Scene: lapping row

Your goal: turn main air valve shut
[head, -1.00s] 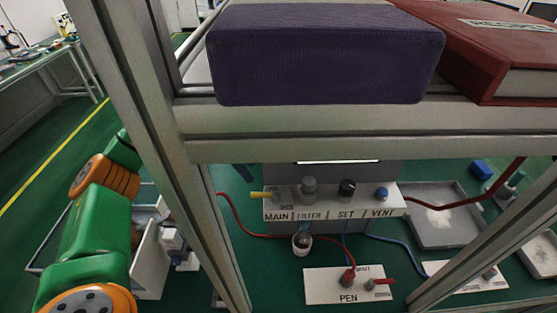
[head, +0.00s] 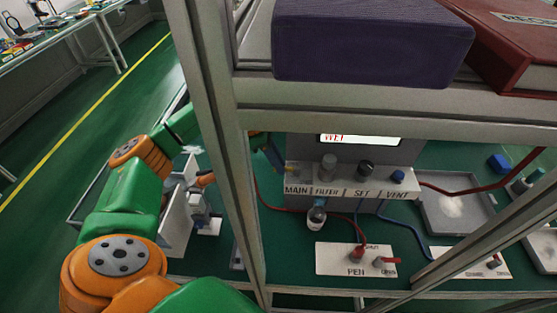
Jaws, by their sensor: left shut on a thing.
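The main air valve (head: 293,179) is at the left end of the grey panel (head: 350,181), above the label MAIN. A small yellow part shows there, and its handle is largely covered. My left arm comes in from the left and passes behind the upright frame post. My left gripper (head: 278,158) is at the valve, shut on its handle. The post and the gripper itself hide much of the grip, so I cannot tell the handle's angle. My right gripper is not in view.
The FILTER, SET (head: 366,168) and VENT (head: 398,177) controls sit beside the valve. The frame post (head: 215,130) and shelf beam (head: 400,110) stand in front. A purple box (head: 370,45) and red binder (head: 510,45) lie above. A PEN plate (head: 354,260) and grey tray (head: 455,215) are below.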

